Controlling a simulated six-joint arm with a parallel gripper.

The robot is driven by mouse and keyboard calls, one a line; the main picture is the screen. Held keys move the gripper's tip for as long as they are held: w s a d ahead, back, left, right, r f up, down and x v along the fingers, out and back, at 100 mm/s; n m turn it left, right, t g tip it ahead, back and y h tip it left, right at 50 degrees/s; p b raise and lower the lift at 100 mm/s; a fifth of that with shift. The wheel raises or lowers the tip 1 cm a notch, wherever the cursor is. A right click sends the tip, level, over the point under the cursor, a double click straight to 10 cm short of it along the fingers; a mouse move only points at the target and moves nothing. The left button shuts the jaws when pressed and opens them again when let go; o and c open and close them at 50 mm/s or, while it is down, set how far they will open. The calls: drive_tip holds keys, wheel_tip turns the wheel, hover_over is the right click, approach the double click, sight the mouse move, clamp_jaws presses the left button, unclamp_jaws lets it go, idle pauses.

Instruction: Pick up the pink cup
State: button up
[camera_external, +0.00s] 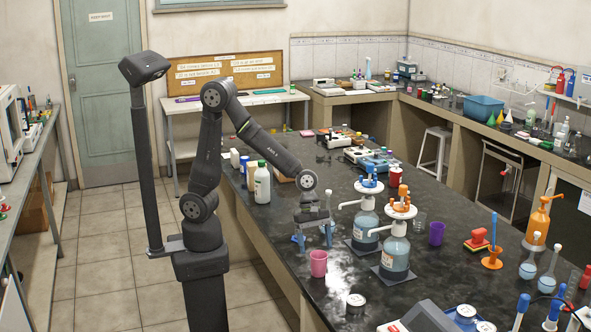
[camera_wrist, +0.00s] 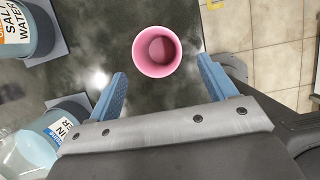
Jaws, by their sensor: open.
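The pink cup (camera_external: 318,263) stands upright near the front-left edge of the dark bench. In the wrist view the pink cup (camera_wrist: 157,51) shows from above, its open mouth facing the camera. My gripper (camera_external: 314,238) points down just behind the cup in the external view. In the wrist view the blue fingers of my gripper (camera_wrist: 162,85) are spread wide, with the cup ahead of them, between their lines and apart from both. Nothing is held.
Two pump bottles, one with a blue top (camera_external: 366,225) and one with an orange top (camera_external: 396,250), stand right of my gripper. A purple cup (camera_external: 436,233) is farther right. A round tin (camera_external: 356,302) stands in front. The bench edge and tiled floor (camera_wrist: 275,60) lie close beside the pink cup.

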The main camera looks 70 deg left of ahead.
sight(321, 274)
drive_tip(key=shift+d+x, duration=0.25)
drive_tip(key=shift+x, duration=1.4)
drive_tip(key=shift+d+x, duration=0.2)
drive_tip(key=shift+x, duration=1.45)
drive_tip(key=shift+r, duration=0.2)
drive_tip(key=c, duration=1)
drive_tip(key=shift+c, duration=0.2)
